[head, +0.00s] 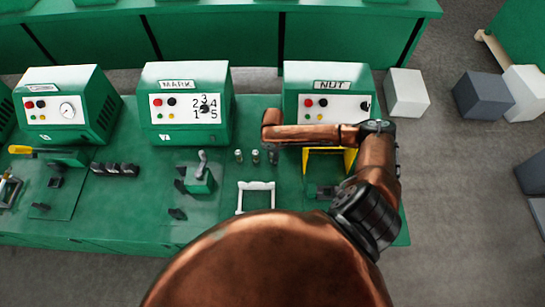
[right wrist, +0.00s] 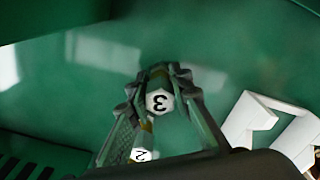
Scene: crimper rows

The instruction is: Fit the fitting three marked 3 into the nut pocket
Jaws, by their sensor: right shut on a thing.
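The fitting marked 3 (right wrist: 159,101) shows its white hexagonal face in the right wrist view, between the fingers of my right gripper (right wrist: 160,88). The gripper is shut on it. In the head view the right gripper (head: 273,157) is a small dark shape below the copper wrist, left of the NUT station. I cannot tell whether the fitting is clear of the bench. The NUT machine (head: 328,84) stands at the back, with a yellow frame (head: 350,160) and a dark block (head: 325,191) before it. The nut pocket itself is not clearly visible. My left gripper is not in view.
Two other fittings stand left of the gripper (head: 238,155) (head: 255,156); one marked 2 (right wrist: 143,155) shows in the wrist view. A white handle-like frame (head: 256,186) is close by. The MARK machine (head: 184,105) stands left. Bare green bench (head: 135,205) lies between stations.

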